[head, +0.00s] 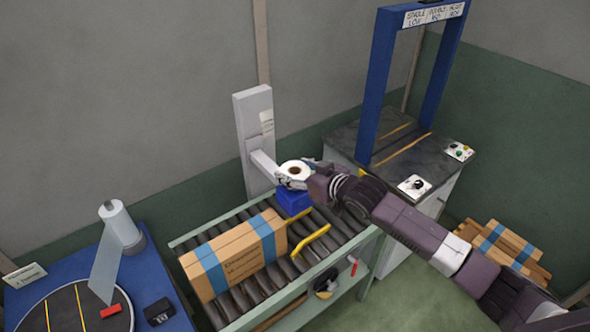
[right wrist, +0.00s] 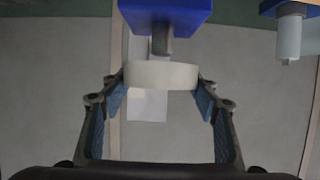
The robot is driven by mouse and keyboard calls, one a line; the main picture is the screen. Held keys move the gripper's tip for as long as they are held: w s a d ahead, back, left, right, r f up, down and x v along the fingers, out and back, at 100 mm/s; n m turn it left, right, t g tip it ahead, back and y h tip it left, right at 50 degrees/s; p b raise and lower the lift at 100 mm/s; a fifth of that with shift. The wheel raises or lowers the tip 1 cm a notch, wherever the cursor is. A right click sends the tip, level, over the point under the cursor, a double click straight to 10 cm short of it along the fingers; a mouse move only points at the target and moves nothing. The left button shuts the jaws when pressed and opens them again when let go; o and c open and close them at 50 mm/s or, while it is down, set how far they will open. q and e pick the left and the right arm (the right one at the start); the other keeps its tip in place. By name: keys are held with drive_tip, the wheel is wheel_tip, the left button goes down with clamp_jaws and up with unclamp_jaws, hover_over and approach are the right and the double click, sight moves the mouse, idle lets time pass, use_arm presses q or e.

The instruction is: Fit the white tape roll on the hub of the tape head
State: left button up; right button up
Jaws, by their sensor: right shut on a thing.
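The white tape roll (head: 295,168) is a ring with a brown core, held by my right gripper (head: 303,176) above the conveyor. In the right wrist view the roll (right wrist: 160,75) sits between the two blue-padded fingers of the right gripper (right wrist: 161,92). The tape head is a blue block (head: 291,199) below the roll in the head view, by a light grey post. In the right wrist view the block (right wrist: 165,12) carries a short grey hub (right wrist: 162,40), roughly in line with the roll. The roll hides the hub's end, so I cannot tell whether they touch. My left gripper is not in view.
A grey post (head: 253,125) with a side arm stands behind the tape head. A cardboard box with blue bands (head: 235,258) lies on the roller conveyor (head: 272,291), beside yellow bars (head: 312,241). A blue frame (head: 380,85) stands right. A wrapping table (head: 80,262) stands left.

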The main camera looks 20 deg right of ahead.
drive_tip(key=shift+p, duration=0.6)
idle(1.1)
drive_tip(key=shift+f+b, duration=1.2)
drive_tip(key=shift+f, duration=0.9)
drive_tip(key=o, duration=1.2)
drive_tip(key=shift+o, duration=0.2)
drive_tip(key=v, duration=1.2)
drive_tip(key=shift+f, duration=0.1)
